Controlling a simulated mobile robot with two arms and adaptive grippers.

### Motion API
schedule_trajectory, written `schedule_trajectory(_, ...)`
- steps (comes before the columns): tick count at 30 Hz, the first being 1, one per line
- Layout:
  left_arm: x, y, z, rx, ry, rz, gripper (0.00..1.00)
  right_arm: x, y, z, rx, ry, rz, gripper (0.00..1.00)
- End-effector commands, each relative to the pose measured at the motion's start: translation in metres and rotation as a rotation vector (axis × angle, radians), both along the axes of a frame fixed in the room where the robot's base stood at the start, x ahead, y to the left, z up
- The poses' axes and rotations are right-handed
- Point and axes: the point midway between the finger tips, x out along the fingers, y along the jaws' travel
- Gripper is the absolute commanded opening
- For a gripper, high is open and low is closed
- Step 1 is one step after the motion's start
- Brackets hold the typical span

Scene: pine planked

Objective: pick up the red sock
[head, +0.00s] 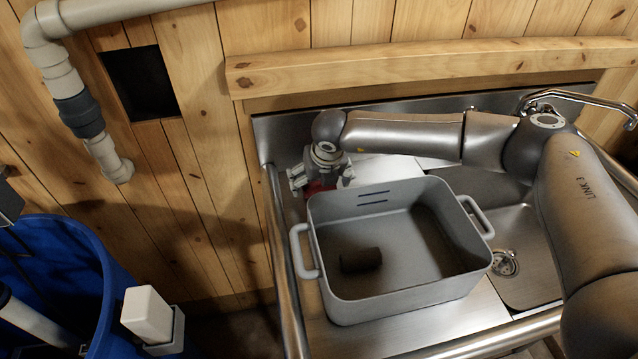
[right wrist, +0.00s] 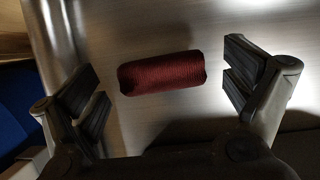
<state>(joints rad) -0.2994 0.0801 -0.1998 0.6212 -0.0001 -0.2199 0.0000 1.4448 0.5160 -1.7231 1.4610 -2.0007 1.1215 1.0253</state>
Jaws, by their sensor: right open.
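The red sock (right wrist: 162,73) is a dark red ribbed roll lying on the brushed metal counter. In the right wrist view it lies crosswise between the two finger pads of my right gripper (right wrist: 160,98), with space on both sides. In the head view only a bit of red sock (head: 314,187) shows under my right gripper (head: 319,184), behind the left back corner of the grey tub. The right gripper is open, empty and over the sock; its exact height cannot be told. My left gripper is not seen.
A grey tub (head: 398,310) with two handles stands close to the right gripper, a dark roll (head: 361,260) inside. A sink basin (head: 525,262) and faucet (head: 585,97) are to the right. A metal rail (head: 285,270) edges the counter. A blue bin (head: 85,245) stands lower left.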

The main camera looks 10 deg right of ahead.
Motion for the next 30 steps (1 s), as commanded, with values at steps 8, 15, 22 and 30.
schedule_trajectory(8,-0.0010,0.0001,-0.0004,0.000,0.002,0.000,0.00,0.0004,-0.0002,-0.0010,0.000,0.000,-0.001,0.89)
schedule_trajectory(15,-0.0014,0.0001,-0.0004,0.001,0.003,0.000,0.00,0.0004,-0.0003,-0.0007,0.000,0.000,-0.001,0.58)
schedule_trajectory(22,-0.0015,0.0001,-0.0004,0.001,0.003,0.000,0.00,0.0005,-0.0003,-0.0004,0.000,-0.001,-0.001,0.48)
schedule_trajectory(30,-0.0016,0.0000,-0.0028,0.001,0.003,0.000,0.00,0.0010,-0.0001,0.0083,0.001,-0.002,-0.002,0.48)
